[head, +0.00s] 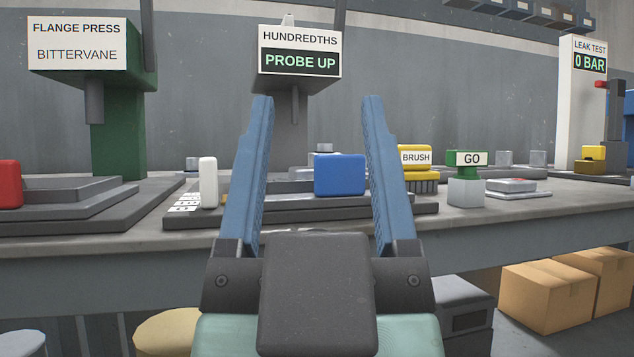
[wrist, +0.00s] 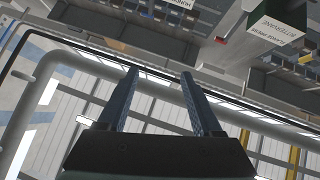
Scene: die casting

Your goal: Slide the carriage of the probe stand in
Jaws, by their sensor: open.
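The probe stand, with a HUNDREDTHS sign (head: 299,38) and a PROBE UP display (head: 300,61), stands on the bench beyond my gripper (head: 318,99). Its dark probe column hangs above a low dark base (head: 190,219). A blue block (head: 339,176) sits at the front of the base and shows between my fingers; it looks like the carriage's handle, but the carriage itself is mostly hidden. A white upright knob (head: 208,182) stands at the base's left by a scale. My gripper is open and empty, short of the blue block. The wrist view shows its open fingers (wrist: 158,73) too.
The green FLANGE PRESS (head: 120,130) with a red block (head: 9,184) stands left. A yellow BRUSH block (head: 416,157), a green GO gauge (head: 471,159) and the LEAK TEST post (head: 581,110) are right. Cardboard boxes (head: 548,293) lie below the bench (head: 520,220).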

